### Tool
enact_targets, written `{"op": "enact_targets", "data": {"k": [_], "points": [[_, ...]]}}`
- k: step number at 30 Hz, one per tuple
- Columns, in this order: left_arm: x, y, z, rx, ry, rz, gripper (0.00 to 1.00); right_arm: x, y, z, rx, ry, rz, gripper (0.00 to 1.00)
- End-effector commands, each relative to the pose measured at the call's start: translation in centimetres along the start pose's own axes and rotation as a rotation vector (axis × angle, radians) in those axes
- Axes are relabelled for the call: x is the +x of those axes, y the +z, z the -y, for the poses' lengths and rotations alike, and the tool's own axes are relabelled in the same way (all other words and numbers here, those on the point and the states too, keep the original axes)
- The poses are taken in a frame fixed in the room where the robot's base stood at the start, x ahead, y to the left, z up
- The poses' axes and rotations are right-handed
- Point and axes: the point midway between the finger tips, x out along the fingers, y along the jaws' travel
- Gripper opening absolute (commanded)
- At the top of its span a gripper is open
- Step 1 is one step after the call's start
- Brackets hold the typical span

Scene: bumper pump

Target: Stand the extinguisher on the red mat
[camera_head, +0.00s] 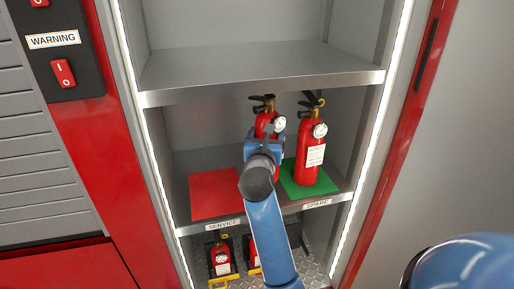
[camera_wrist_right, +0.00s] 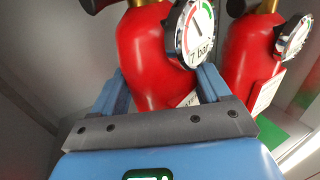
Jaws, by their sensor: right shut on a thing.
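My right gripper (camera_head: 264,145) is shut on a red extinguisher (camera_head: 265,122) with a black handle and round gauge. The right wrist view shows the extinguisher (camera_wrist_right: 145,60) upright between the fingers of the gripper (camera_wrist_right: 165,88). In the head view it stands behind the gripper, between the red mat (camera_head: 212,195) and the green mat (camera_head: 292,190). Its base is hidden by my arm, so I cannot tell whether it touches the shelf. The red mat is bare where it shows, left of the gripper, above the SERVICE label (camera_head: 223,223). My left gripper is not in view.
A second red extinguisher (camera_head: 312,155) stands on the green mat, close right of the held one; it shows in the wrist view (camera_wrist_right: 250,50). An upper shelf (camera_head: 260,85) hangs above. Cabinet side walls bound the shelf. More extinguishers (camera_head: 221,258) stand below.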

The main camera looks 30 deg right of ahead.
Motion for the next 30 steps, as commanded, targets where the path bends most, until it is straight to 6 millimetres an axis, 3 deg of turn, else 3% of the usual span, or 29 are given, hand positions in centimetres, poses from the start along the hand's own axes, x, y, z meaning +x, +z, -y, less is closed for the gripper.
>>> {"op": "enact_targets", "data": {"k": [1, 19, 30], "points": [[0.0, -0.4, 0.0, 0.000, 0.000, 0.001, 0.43, -0.5, 0.8, -0.9, 0.004, 0.006, 0.013, 0.00], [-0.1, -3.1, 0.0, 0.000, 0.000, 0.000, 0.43, -4.9, 0.9, -11.2, 0.003, 0.005, 0.011, 0.00], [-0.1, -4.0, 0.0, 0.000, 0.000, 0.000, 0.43, -6.4, 0.7, -14.6, 0.005, 0.001, 0.012, 0.00]]}}
